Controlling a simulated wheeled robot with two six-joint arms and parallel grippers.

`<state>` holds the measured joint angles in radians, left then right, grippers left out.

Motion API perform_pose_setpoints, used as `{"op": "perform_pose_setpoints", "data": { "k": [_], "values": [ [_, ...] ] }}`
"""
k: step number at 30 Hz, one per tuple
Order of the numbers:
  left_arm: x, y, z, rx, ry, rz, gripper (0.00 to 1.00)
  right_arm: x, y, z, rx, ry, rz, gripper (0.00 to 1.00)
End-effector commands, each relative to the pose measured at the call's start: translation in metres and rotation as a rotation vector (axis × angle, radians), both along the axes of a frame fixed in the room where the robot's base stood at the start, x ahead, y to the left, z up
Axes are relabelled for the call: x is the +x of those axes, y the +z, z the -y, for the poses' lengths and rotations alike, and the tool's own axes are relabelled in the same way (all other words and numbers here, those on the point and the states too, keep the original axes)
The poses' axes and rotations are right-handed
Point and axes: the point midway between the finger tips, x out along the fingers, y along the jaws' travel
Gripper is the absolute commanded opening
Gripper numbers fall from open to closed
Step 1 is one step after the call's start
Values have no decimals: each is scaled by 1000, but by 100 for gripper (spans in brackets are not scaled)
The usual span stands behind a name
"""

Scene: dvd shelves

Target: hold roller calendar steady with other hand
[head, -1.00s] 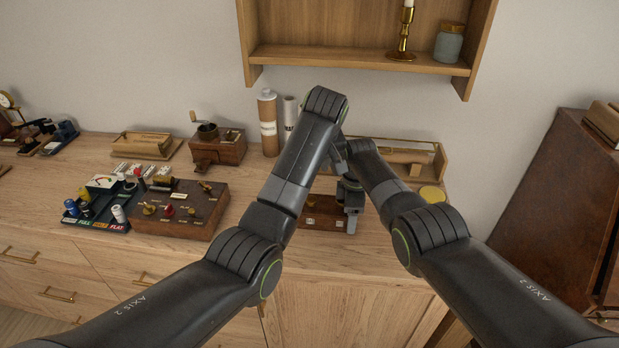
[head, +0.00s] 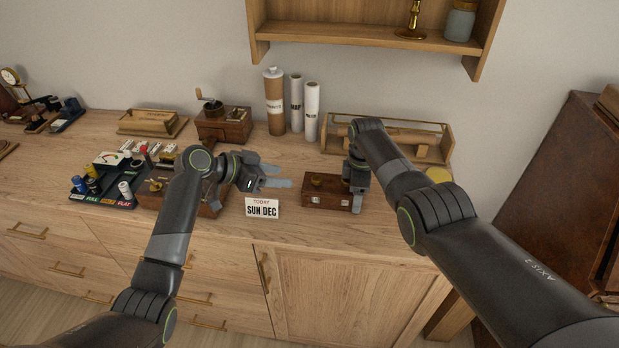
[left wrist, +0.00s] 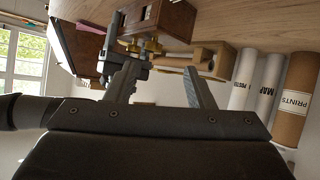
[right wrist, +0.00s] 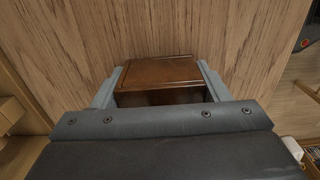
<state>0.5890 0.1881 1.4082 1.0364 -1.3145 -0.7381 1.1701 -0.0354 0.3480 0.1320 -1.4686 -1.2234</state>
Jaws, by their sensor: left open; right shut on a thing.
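In the left wrist view the box (left wrist: 170,18) appears upside down at the top. My right gripper (head: 357,198) is shut on its right end; in the right wrist view the fingers lie on both sides of the box (right wrist: 160,74). My left gripper (head: 284,177) is open and empty, left of the box and apart from it, fingers pointing toward it. A white card (head: 262,208) reading TODAY SUN DEC stands left of the box.
A brown control box (head: 208,205) and a dark tray of coloured pieces (head: 105,200) are at left. A coffee grinder (head: 222,124), upright tubes (head: 275,105) and a wood-framed case (head: 440,150) stand behind. A yellow round lid (head: 438,175) lies at right. The counter's front strip is clear.

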Motion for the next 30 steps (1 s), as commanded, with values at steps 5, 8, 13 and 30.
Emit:
{"op": "perform_pose_setpoints", "data": {
  "k": [5,8,13,30],
  "values": [
    [-13,5,-15,-42,-62,132,48,0,0,0,0,0,0,38],
    [-16,7,-18,-55,-77,168,48,0,0,0,0,0,0,38],
    [-13,5,-9,-63,-85,185,48,0,0,0,0,0,0,38],
    [28,-32,70,-59,-84,183,48,0,0,0,0,0,1,38]
  ]
}}
